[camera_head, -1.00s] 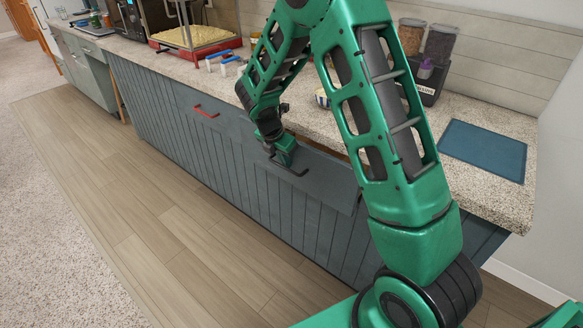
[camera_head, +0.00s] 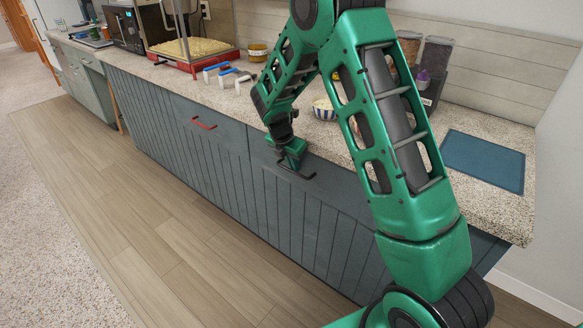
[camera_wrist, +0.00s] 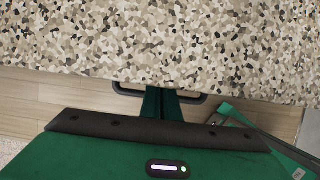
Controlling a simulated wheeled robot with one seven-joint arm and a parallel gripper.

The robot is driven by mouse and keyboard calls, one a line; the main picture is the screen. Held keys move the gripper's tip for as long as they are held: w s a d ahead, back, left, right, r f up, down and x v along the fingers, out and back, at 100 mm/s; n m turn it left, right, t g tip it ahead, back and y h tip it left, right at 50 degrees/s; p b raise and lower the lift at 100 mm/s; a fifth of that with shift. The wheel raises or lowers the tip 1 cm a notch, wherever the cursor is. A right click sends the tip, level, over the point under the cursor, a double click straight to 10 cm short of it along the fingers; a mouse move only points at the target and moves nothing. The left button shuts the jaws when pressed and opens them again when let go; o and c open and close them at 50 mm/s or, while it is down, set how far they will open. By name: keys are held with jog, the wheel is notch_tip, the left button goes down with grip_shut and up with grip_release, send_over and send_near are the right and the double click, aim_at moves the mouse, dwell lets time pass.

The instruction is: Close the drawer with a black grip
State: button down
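The drawer with the black grip has a dark blue-grey front (camera_head: 335,185) below the speckled countertop. The front looks flush, or nearly so, with the cabinet face. Its black grip (camera_head: 304,175) is a dark bar, and it also shows in the wrist view (camera_wrist: 128,91), its ends out on both sides of my fingers. My gripper (camera_head: 290,158) is at the drawer front, right at the grip; contact is hard to tell. In the wrist view the green fingers (camera_wrist: 161,103) are together, with nothing seen between them. They hide the grip's middle.
Another drawer with a red grip (camera_head: 204,124) sits to the left, shut. On the countertop (camera_head: 470,200) are a striped bowl (camera_head: 324,109), a blue mat (camera_head: 483,161), dispensers and a popcorn machine. The wooden floor (camera_head: 160,215) before the cabinet is clear.

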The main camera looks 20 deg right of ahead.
jog(key=v, duration=1)
jog(key=s+d+r+m+t+y, duration=0.1)
jog(key=s+d+r+m+y, duration=0.1)
jog(key=s+r+m, duration=0.75)
jog(key=s+a+r+m+t+y, duration=0.1)
jog(key=s+a+r+m+y, duration=0.1)
jog(key=s+m, duration=1.3)
jog(key=s+d+f+m+g, duration=0.1)
jog(key=s+d+m+g, duration=0.1)
jog(key=s+d, duration=0.3)
jog(key=s+d+f+m+g, duration=0.1)
jog(key=s+d, duration=0.5)
jog(key=s, duration=0.6)
jog(key=m+g, duration=0.1)
jog(key=m, duration=0.1)
jog(key=shift+s+d+m, duration=0.3)
jog(key=shift+s+m, duration=0.05)
